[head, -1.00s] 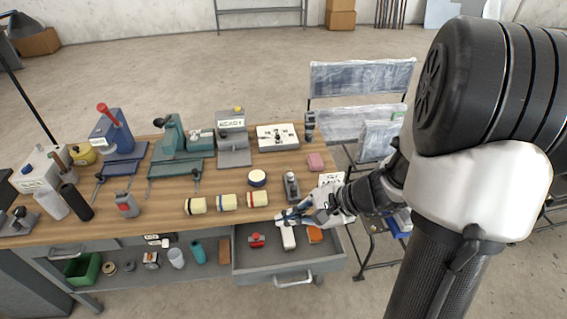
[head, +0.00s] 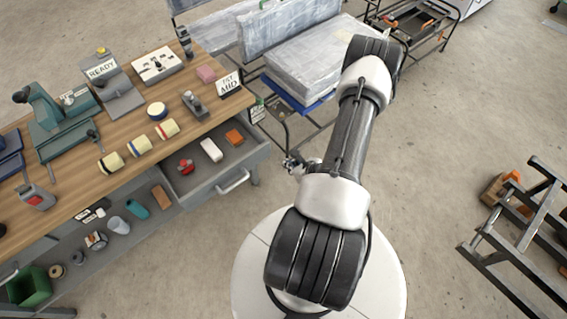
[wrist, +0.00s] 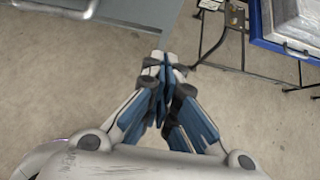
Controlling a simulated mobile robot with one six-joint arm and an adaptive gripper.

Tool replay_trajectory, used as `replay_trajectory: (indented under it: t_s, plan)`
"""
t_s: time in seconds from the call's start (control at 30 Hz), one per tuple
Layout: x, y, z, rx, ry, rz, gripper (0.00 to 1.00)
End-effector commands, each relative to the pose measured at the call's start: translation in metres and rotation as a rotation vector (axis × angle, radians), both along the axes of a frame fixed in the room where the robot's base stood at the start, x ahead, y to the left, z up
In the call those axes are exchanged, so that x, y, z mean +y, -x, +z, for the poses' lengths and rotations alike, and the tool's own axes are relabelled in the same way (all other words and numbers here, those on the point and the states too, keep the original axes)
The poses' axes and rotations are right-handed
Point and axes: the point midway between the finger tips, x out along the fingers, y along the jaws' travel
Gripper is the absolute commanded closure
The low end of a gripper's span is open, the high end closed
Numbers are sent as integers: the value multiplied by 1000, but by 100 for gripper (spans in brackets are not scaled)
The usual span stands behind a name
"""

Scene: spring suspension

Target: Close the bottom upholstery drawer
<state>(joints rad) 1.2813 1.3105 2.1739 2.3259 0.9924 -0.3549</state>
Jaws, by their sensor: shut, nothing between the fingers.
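A grey drawer (head: 205,195) stands pulled out under the right end of the wooden workbench. Its front carries a pale bar handle (head: 234,183). Inside lie a red item (head: 186,167), a white block (head: 211,149) and an orange block (head: 235,137). No other drawer shows clearly, so I cannot tell its level. My gripper (head: 288,163) is shut and empty, to the right of the drawer front and apart from it in the head view. In the wrist view my blue-padded fingers (wrist: 166,62) meet over the floor; a grey drawer edge and handle (wrist: 75,8) show at top left.
The benchtop (head: 130,180) holds several rolls, tools and a READY sign (head: 102,69). A shelf under it holds a green bin (head: 30,287) and small items. Right of the bench stands a rack with wrapped panels (head: 310,60).

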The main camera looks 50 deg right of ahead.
Motion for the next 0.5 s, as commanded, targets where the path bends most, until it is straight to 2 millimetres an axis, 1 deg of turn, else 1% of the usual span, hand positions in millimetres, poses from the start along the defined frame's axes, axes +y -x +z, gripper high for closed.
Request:
replay_trajectory:
  t_s: [0.03, 0.4, 0.5]
  plan:
    - [0, -7, -9, 0, -1, 5, 100]
    - [-13, -62, -64, -2, 0, 7, 100]
    - [-17, -78, -60, -1, 3, 6, 100]
